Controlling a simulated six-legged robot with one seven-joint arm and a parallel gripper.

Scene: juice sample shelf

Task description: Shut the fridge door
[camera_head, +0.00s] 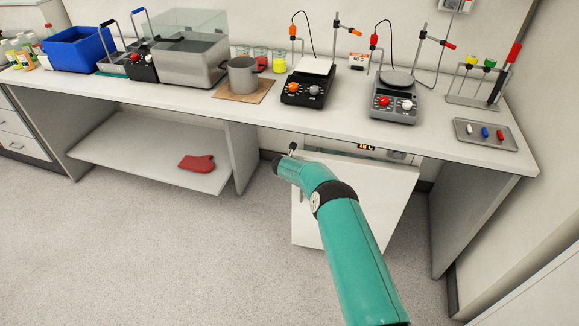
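The white fridge stands under the bench at right of centre, with a small lit display (367,147) on its top front strip. Its white door (388,195) sticks out in front of the body at an angle, so it looks partly open; how wide is hard to tell. My teal arm crosses in front of the door and hides much of it. My gripper (291,149) is small and dark, at the arm's far end near the door's upper left corner. Whether it touches the door, and whether its fingers are open or shut, I cannot tell.
The white bench top (340,112) overhangs the fridge. A bench side panel (462,215) stands to the right. At left, a low shelf (125,160) holds a red mitt (197,162). The grey floor (170,260) in front is clear.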

